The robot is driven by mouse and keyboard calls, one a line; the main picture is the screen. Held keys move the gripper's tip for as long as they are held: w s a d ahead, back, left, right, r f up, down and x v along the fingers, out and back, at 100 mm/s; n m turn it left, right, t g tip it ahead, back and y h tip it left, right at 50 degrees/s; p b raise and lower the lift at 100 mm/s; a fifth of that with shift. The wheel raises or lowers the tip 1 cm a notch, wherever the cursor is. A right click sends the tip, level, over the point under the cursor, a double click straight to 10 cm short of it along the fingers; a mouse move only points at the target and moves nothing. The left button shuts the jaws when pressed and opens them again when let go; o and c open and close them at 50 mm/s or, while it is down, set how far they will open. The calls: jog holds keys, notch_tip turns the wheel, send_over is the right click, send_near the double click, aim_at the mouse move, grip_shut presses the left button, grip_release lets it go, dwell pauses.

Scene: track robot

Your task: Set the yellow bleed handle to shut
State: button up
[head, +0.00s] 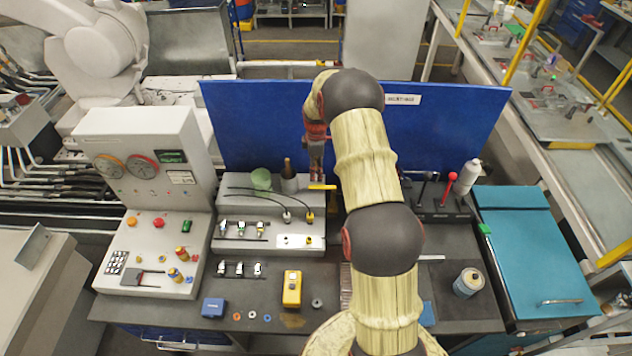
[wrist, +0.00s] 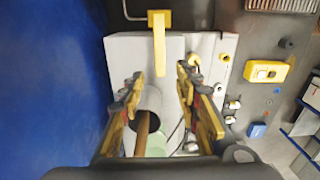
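The yellow bleed handle (head: 322,187) is a flat bar at the right end of the grey console top (head: 240,195) in the head view. In the wrist view the handle (wrist: 159,50) runs from a wider yellow head at the top down toward my gripper, its free end near the gap between the fingertips. My gripper (wrist: 161,82) is open, with its fingers on either side of that gap. In the head view my gripper (head: 317,172) points down just above the handle. I cannot tell whether it touches the handle.
A blue panel (head: 250,120) rises behind. Black cables loop over the console front. A yellow button box (head: 292,288) lies on the bench.

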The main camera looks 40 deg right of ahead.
aim_at(316, 186)
jog(key=shift+f+p, duration=0.9)
jog(key=shift+f, duration=2.7)
jog(key=shift+c, duration=0.4)
jog(key=c, duration=0.8)
